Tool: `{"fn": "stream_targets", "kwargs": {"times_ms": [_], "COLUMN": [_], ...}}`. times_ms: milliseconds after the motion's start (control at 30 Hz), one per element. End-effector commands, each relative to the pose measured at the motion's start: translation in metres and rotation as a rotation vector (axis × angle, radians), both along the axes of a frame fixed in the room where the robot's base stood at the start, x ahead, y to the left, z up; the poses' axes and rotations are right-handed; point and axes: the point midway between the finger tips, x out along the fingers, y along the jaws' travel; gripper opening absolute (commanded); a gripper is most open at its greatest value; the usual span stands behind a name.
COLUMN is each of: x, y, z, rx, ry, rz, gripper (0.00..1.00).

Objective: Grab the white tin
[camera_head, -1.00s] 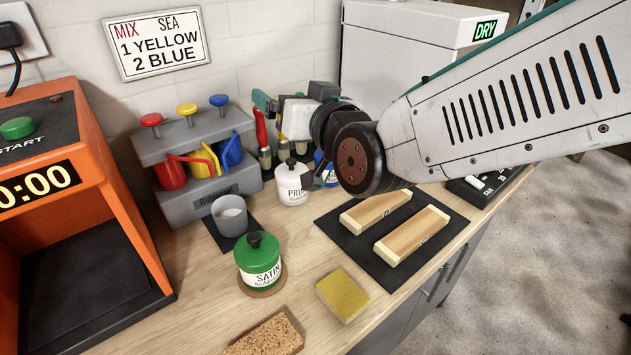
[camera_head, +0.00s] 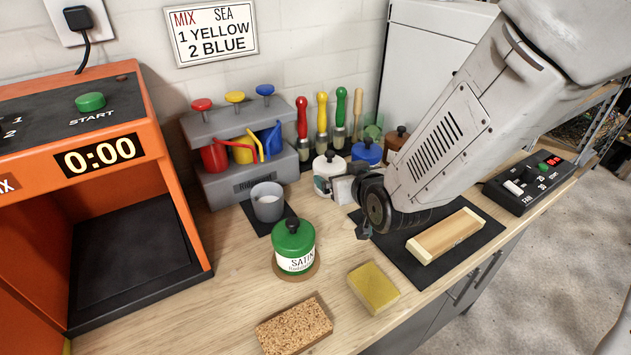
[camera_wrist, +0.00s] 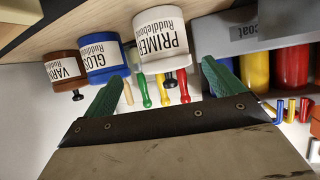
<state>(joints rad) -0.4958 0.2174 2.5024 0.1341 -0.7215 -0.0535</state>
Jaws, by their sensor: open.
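The white tin (camera_head: 323,168), labelled PRIMER, stands upright on the bench in front of the blue tin (camera_head: 367,151). In the head view my gripper (camera_head: 340,188) is low at its right side and partly covers it; the fingertips are hard to make out. In the wrist view, which is turned over, the white tin (camera_wrist: 163,42) is ahead of the two green fingers. My gripper (camera_wrist: 164,86) is open there, with nothing between its fingers. I cannot tell whether any finger touches the tin.
The blue tin (camera_wrist: 103,60) and brown tin (camera_wrist: 67,65) stand beside the white one. Brushes (camera_head: 322,120) stand behind. A grey cup (camera_head: 268,202), the green SATIN tin (camera_head: 294,245) and a yellow sponge (camera_head: 374,288) are in front.

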Motion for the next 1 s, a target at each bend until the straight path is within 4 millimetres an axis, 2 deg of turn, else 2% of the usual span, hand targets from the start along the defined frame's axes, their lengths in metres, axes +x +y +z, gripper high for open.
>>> {"fn": "stream_targets", "kwargs": {"times_ms": [100,367,700,1000], "x": [0.003,0.024,0.062,0.066], "y": [-0.003,0.006,0.023,0.025], "z": [-0.012,-0.025,-0.044,-0.046], "rx": [-0.012,-0.014,-0.014,-0.014], "ry": [0.015,0.017,0.017,0.016], "rz": [0.000,0.002,0.002,0.003], "gripper": [0.93,0.93,0.93,0.93]}}
